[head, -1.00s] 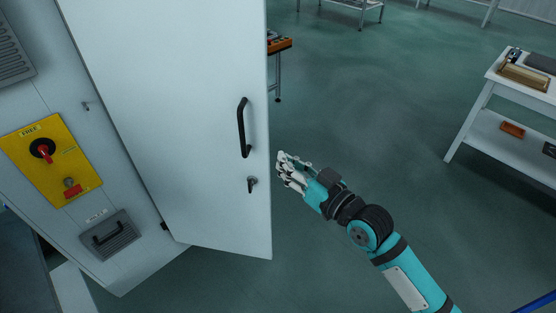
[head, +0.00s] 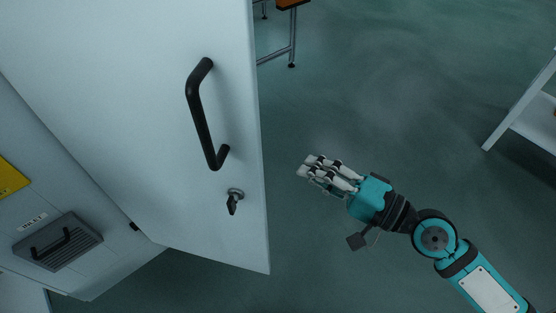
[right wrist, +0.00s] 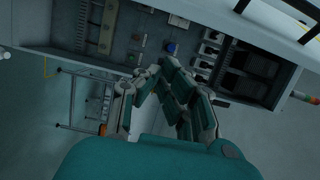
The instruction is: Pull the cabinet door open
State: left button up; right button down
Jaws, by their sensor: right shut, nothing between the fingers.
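The white cabinet door (head: 130,110) stands swung out from the cabinet, its free edge toward the middle of the head view. It has a black bar handle (head: 202,115) and a small key lock (head: 234,200) below it. My right gripper (head: 308,168) is to the right of the door's free edge, apart from the door and handle. It is shut and empty. In the right wrist view its fingers (right wrist: 150,80) are drawn together in front of the open cabinet interior (right wrist: 190,45) with its components. My left gripper is not in view.
A vent with a black handle (head: 65,240) is on the cabinet's lower front, with part of a yellow panel (head: 10,178) above it. A white table (head: 525,115) stands at the right. The green floor (head: 390,90) between is clear.

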jog(key=p+x, duration=0.3)
jog(key=x, duration=0.4)
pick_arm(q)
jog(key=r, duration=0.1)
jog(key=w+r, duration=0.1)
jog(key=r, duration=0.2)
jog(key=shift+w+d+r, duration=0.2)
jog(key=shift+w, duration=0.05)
pick_arm(e)
jog(key=s, duration=0.1)
jog(key=s+a, duration=0.1)
jog(key=s, duration=0.1)
jog(key=shift+s+f, duration=0.1)
jog(key=shift+s, duration=0.15)
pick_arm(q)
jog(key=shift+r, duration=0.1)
